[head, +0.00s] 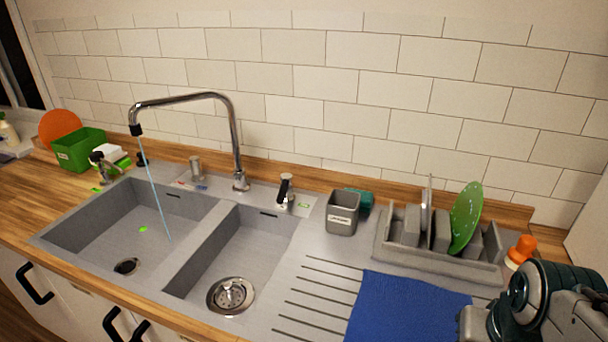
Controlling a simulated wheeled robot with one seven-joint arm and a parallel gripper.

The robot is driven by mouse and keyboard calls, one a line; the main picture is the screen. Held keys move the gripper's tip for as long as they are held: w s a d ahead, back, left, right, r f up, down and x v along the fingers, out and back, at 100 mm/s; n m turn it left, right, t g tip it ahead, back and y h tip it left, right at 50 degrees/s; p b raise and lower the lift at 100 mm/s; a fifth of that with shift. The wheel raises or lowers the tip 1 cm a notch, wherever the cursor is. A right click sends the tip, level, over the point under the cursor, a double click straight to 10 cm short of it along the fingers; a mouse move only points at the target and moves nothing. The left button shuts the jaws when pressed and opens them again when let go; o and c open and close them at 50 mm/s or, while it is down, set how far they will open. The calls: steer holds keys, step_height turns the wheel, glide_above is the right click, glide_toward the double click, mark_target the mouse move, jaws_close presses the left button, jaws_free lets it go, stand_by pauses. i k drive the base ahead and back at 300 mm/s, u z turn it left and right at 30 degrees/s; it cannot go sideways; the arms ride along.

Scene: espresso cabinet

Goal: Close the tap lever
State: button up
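A chrome tap (238,140) with a high bent spout stands behind the double grey sink. A thin blue stream of water (153,190) runs from its black nozzle into the left basin. To the right of the tap, a small metal fitting with a black upright lever (285,188) stands on the sink's back ledge. Another metal fitting with a black knob (104,166) stands at the left end of the sink. I cannot tell for certain which one works the water. Parts of my arm show at the bottom right, far from both; my gripper's fingers are not in view.
A grey dish rack (440,249) with a green plate (466,218), an orange-topped bottle (521,252) and a blue cloth (405,306) are at the right. A green box (78,149) stands at the left. The right basin (245,255) is empty.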

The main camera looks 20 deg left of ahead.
mark_target(286, 180)
steer(key=k, duration=0.5)
steer(key=z, duration=1.95)
steer(key=k, duration=1.2)
steer(key=u, duration=1.9)
steer(key=i, duration=1)
steer(key=u, duration=0.05)
